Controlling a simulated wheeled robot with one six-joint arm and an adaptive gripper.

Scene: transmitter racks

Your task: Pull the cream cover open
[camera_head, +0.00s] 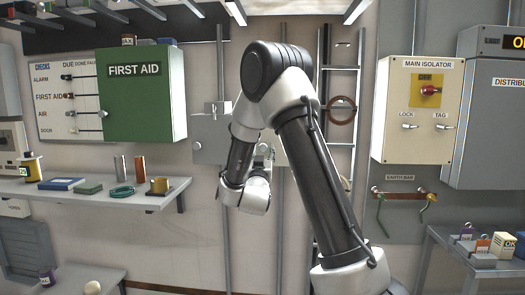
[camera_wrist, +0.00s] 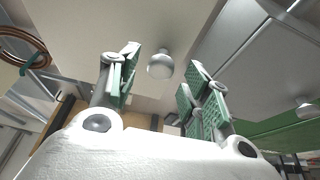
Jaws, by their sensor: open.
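The cream cover (camera_wrist: 168,22) fills the upper middle of the wrist view as a flat pale panel with a round whitish knob (camera_wrist: 160,65). In the head view only a part of the cover (camera_head: 280,150) shows behind my arm. My gripper (camera_wrist: 163,60) is open, with its green-padded fingers on either side of the knob in the picture. No finger visibly touches the knob; how far it stands beyond the fingertips is hard to tell. In the head view my arm hides most of the gripper.
A grey box (camera_head: 209,135) with its own knob (camera_head: 197,146) adjoins on the left, then the green first aid cabinet (camera_head: 143,100). A brown coil (camera_head: 342,110) hangs on a rack to the right, before the main isolator panel (camera_head: 415,135). A shelf (camera_head: 90,196) juts out lower left.

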